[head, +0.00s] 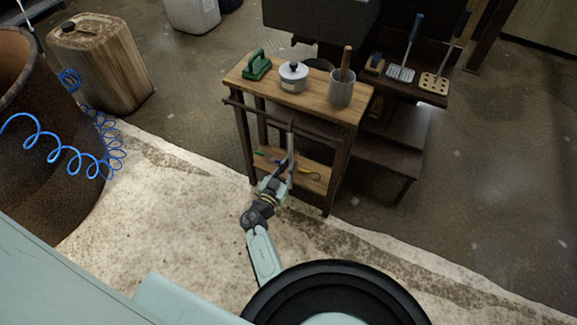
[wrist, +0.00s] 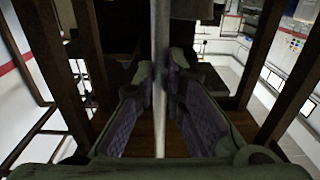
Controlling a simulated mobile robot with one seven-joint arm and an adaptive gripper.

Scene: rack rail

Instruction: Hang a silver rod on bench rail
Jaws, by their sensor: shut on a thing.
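A small wooden bench (head: 310,88) stands in the middle of the head view, with a dark rail (head: 268,118) along its near side below the top.
Tools lie on the lower shelf (head: 310,177). A rusty drum (head: 30,140) and a blue coiled hose (head: 75,160) are at left.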

